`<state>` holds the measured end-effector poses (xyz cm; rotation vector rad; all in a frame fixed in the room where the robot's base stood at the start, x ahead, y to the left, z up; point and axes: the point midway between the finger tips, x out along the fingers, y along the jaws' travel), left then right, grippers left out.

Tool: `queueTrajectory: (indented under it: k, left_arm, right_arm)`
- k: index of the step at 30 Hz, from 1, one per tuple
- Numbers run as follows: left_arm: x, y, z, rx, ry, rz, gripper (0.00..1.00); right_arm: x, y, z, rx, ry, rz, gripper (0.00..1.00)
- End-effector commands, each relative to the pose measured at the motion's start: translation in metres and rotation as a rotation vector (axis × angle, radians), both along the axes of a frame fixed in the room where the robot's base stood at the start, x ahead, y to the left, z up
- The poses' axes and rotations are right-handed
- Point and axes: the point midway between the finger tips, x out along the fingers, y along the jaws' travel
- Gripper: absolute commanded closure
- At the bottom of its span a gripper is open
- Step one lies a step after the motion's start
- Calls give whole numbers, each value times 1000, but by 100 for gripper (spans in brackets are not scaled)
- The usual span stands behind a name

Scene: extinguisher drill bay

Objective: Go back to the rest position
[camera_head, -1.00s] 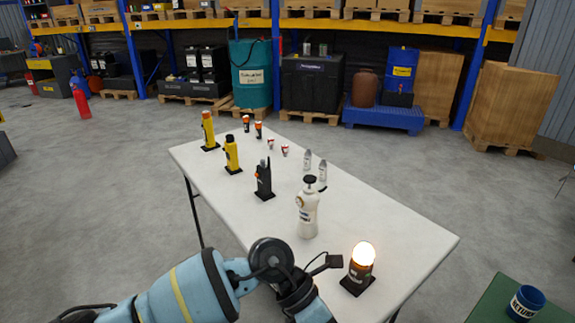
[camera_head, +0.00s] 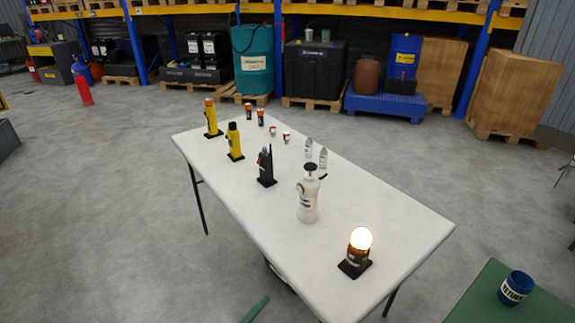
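Neither of my grippers shows in the head view now. The white table (camera_head: 365,207) stands ahead of me. A lit lamp with a black base (camera_head: 357,254) stands upright at its near right end. A black radio (camera_head: 266,168) stands on a small dark pad further left. Two yellow torches, a nearer one (camera_head: 234,142) and a farther one (camera_head: 211,119), stand upright near the left edge.
Small batteries (camera_head: 261,117), red-and-white items (camera_head: 286,137) and clear pointed pieces (camera_head: 323,158) are along the table's far side. A blue labelled cup (camera_head: 515,288) stands on a green table (camera_head: 491,300) at lower right. Grey floor (camera_head: 100,200) is open at left.

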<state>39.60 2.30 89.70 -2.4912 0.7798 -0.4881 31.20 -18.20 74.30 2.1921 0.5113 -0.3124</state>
Motion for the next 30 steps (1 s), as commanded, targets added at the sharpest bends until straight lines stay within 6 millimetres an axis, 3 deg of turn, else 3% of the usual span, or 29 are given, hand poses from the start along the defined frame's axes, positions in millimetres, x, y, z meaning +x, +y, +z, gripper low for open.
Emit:
queueTrajectory:
  k: [5,9,13,18,21,30]
  left_arm:
    - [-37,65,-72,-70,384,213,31]
    - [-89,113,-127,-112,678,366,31]
    - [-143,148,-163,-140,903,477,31]
    - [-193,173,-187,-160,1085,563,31]
    - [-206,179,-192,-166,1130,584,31]
    - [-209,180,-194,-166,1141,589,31]
  right_arm:
    - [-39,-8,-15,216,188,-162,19]
    - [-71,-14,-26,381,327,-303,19]
    - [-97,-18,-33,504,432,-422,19]
    - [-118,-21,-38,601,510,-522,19]
    - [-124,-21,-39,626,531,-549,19]
    - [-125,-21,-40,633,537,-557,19]
